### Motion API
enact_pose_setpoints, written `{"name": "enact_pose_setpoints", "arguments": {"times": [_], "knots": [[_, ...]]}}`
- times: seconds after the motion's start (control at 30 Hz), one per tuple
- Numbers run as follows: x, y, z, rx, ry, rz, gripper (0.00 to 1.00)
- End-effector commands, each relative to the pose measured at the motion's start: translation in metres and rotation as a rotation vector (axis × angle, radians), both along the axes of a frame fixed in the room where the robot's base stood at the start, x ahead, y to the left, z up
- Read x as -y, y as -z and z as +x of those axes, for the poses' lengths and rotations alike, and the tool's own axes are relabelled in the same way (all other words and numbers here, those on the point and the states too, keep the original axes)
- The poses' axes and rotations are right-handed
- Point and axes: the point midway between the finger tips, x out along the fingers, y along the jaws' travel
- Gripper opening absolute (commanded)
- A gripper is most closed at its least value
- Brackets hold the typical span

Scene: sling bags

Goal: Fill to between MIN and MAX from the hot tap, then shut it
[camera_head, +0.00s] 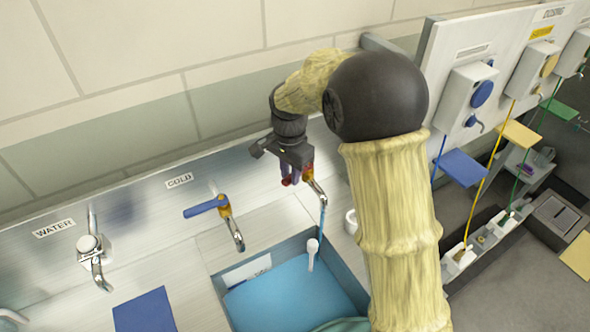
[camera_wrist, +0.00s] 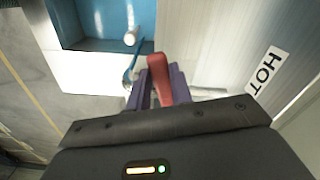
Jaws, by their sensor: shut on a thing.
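My gripper (camera_head: 291,178) is shut on the red lever (camera_wrist: 158,78) of the hot tap, with its purple fingers (camera_wrist: 160,90) on both sides of the lever. The hot tap's spout (camera_head: 318,192) hangs over the back right of the sink (camera_head: 353,276). A thin blue stream (camera_head: 321,218) runs down from the spout. Blue water (camera_head: 285,295) covers the sink's bottom. The HOT label (camera_wrist: 266,73) shows in the wrist view.
The cold tap (camera_head: 222,207) with a blue lever and another tap (camera_head: 93,248) by the WATER label stand to the left. A white-headed item (camera_head: 312,248) is at the sink's back edge. A blue mat (camera_head: 144,311) lies at the left front. Dosing units (camera_head: 466,100) line the right wall.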

Motion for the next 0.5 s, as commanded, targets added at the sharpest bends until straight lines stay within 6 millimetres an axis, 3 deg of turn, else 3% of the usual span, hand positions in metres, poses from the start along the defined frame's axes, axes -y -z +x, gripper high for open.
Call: {"name": "enact_pose_setpoints", "arguments": {"times": [0.17,0.2,0.3,0.5], "knots": [[-0.0006,-0.0011,0.0006,0.003,-0.001,0.001,0.0],[-0.0006,-0.0011,0.0006,0.003,-0.001,0.001,0.27],[-0.0006,-0.001,0.0006,0.003,0.0,0.001,0.44],[0.0004,-0.0005,0.0006,0.001,0.002,0.0,0.44]]}}
